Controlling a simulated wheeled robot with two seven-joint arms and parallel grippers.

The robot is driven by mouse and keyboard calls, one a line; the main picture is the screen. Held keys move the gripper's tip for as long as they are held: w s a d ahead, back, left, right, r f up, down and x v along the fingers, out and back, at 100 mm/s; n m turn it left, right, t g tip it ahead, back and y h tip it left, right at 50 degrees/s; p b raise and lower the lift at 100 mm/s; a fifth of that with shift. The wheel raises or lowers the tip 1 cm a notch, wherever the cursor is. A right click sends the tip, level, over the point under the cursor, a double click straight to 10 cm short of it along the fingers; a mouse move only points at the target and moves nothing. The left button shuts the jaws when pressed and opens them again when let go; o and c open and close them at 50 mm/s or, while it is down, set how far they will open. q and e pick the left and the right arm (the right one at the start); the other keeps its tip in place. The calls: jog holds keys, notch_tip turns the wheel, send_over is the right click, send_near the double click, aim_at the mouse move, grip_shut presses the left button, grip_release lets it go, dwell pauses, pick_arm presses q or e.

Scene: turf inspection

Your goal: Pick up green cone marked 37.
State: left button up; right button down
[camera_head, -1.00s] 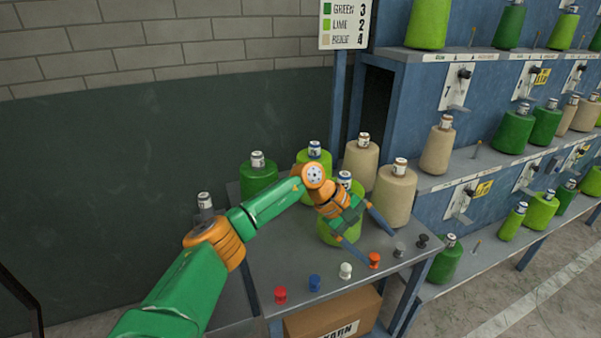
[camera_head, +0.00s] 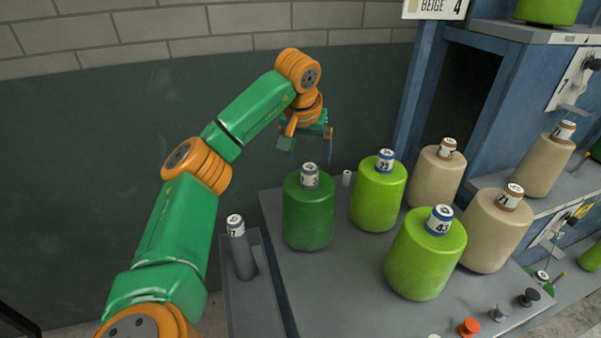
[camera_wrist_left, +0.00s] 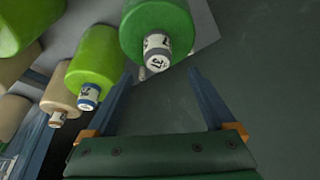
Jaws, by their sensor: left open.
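A dark green cone (camera_head: 308,215) stands upright on the grey table, at the left of the group. Its white top label (camera_head: 310,178) is too small to read surely. In the left wrist view the same cone (camera_wrist_left: 158,25) is at the top, its label end (camera_wrist_left: 156,52) facing the jaws. My left gripper (camera_head: 311,152) is open and empty, pointing down above and behind this cone. In the left wrist view the open fingertips (camera_wrist_left: 160,73) lie just short of the label, with no contact visible. My right gripper is not in view.
Lime cones (camera_head: 378,195) and (camera_head: 425,258) and beige cones (camera_head: 435,180) and (camera_head: 497,232) stand close to the right. A grey labelled tube (camera_head: 240,250) stands at left. A small pale peg (camera_head: 347,178) is behind the green cone. A dark wall (camera_head: 110,150) backs the table.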

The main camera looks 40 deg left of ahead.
aim_at(309, 168)
pick_arm(q)
jog(key=x, duration=0.3)
jog(key=s+d+x, duration=0.1)
jog(key=x, duration=0.1)
jog(key=shift+w+a+f+p, duration=0.15)
jog(key=shift+f+p, duration=0.15)
jog(key=shift+f, duration=0.3)
jog(key=shift+w+a+f, duration=0.15)
jog(key=shift+f, duration=0.1)
jog(key=shift+r, duration=0.1)
grip_shut()
jog(key=shift+r, duration=0.1)
